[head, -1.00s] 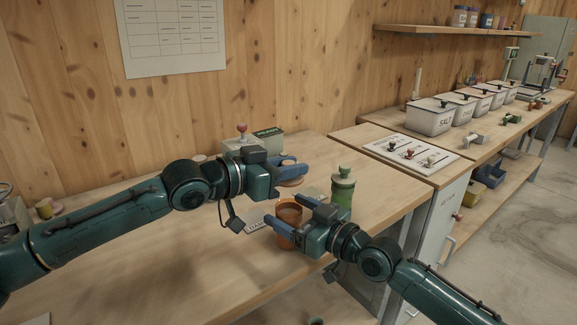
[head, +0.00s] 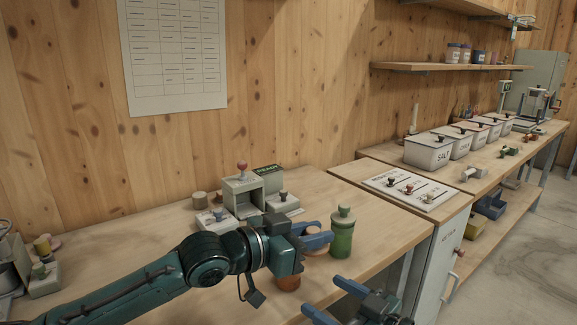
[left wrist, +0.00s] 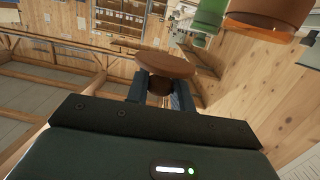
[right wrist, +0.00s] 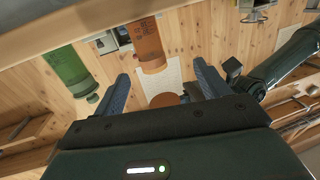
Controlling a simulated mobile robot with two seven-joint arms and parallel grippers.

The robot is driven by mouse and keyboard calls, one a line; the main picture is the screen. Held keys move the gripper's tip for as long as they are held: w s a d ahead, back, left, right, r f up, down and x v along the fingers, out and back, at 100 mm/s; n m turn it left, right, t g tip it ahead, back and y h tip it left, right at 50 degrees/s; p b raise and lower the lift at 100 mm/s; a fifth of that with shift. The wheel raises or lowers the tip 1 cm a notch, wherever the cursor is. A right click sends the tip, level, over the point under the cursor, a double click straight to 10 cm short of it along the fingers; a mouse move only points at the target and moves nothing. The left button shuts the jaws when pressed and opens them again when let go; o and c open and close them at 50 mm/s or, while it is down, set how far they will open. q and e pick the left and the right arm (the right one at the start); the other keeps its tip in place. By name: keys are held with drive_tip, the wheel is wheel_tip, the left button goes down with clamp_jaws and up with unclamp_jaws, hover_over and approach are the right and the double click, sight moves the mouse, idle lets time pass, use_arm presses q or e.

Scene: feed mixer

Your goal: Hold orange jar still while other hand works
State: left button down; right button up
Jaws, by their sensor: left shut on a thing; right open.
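The orange jar (head: 288,283) stands on the bench, mostly hidden behind my left gripper in the head view. It also shows in the right wrist view (right wrist: 148,45). My left gripper (head: 318,236) is shut on the knob of a brown round lid (left wrist: 165,63), held above the bench, apart from the jar. My right gripper (head: 328,300) is open and empty at the lower edge of the head view, nearer than the jar and to its right. In the right wrist view the jar lies beyond the open fingers, not between them.
A green jar (head: 342,235) with a green lid stands close right of the orange jar. Small grey boxes with knobs (head: 242,195) stand behind. A board with several knobs (head: 405,190) and white bins (head: 428,152) are farther right.

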use_arm(q)
drive_tip(key=s+a+r+n+t+y+p, duration=0.2)
drive_tip(key=s+n+t+y+p, duration=0.15)
drive_tip(key=s, duration=0.25)
drive_tip(key=s+a+f+n+t+y+p, duration=0.1)
drive_tip(key=s+a+n+y+p, duration=0.1)
drive_tip(key=a, duration=0.5)
drive_tip(key=s+a+f+n+t+y+p, duration=0.2)
drive_tip(key=s+a+n+y, duration=0.1)
drive_tip(key=a+y, duration=0.2)
drive_tip(key=s+a+f+n+t+y+p, duration=0.1)
drive_tip(key=s+a+f+n+y+p, duration=0.1)
drive_tip(key=a, duration=0.7)
drive_tip(key=shift+s+a+n+y, duration=0.35)
drive_tip(key=shift+n+y, duration=0.1)
drive_tip(key=shift+y, duration=0.2)
use_arm(e)
drive_tip(key=s+d+f+m+h, duration=0.3)
drive_tip(key=s+f, duration=0.3)
drive_tip(key=s, duration=0.3)
drive_tip(key=s+d+f+m+g+h, duration=0.1)
drive_tip(key=s+d+f+m+h, duration=0.2)
drive_tip(key=s+f+h, duration=0.3)
drive_tip(key=s+f, duration=0.1)
drive_tip(key=s, duration=0.2)
drive_tip(key=shift+d, duration=0.35)
use_arm(q)
drive_tip(key=shift+f, duration=0.2)
